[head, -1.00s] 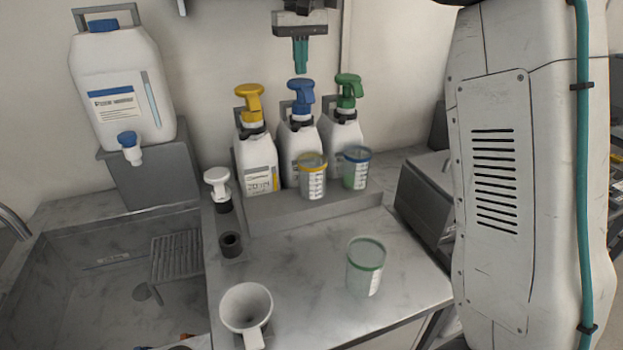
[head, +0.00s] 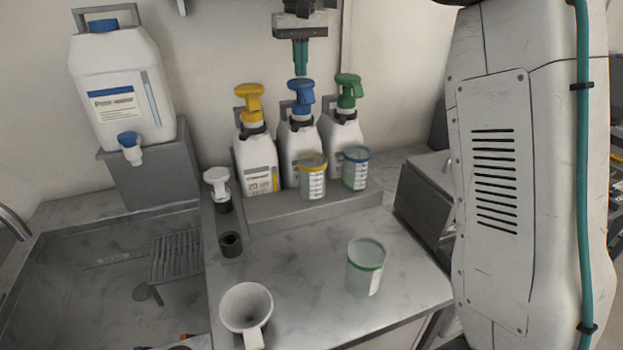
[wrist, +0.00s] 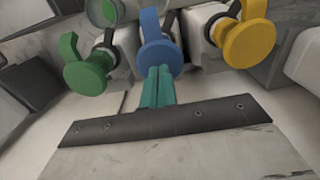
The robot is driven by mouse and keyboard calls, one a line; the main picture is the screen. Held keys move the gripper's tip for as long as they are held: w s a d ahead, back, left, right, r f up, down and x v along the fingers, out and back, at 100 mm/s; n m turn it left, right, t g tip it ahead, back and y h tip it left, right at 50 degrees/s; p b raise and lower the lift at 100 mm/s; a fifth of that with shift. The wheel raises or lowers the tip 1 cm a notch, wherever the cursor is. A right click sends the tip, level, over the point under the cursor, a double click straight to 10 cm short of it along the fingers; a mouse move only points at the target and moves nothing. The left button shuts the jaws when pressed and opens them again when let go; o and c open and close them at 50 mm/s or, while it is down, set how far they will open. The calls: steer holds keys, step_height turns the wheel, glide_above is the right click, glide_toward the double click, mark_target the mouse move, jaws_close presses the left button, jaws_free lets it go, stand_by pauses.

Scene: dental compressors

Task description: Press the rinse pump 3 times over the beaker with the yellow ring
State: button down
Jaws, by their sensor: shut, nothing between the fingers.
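Three white pump bottles stand side by side on a raised ledge, with a yellow pump head (head: 249,97), a blue pump head (head: 301,93) and a green pump head (head: 348,86). Their labels are too small to read, so I cannot tell which is the rinse pump. The beaker with the yellow ring (head: 312,180) stands on the ledge in front of the blue-headed bottle. My gripper (head: 301,73) is shut and empty, pointing down just above the blue pump head. In the wrist view its teal fingertips (wrist: 159,70) overlap the blue head (wrist: 160,42); contact cannot be told.
A blue-ringed beaker (head: 356,170) stands in front of the green-headed bottle. A green-ringed beaker (head: 365,268) and a white cup (head: 246,308) are on the counter. A sink (head: 95,285) and large jug (head: 122,85) are left. The counter's middle is clear.

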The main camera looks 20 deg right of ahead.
mark_target(301, 81)
steer(key=shift+f, duration=2.2)
steer(key=shift+r, duration=2.4)
steer(key=shift+f, duration=0.1)
steer(key=shift+f, duration=2.3)
steer(key=shift+r, duration=2.4)
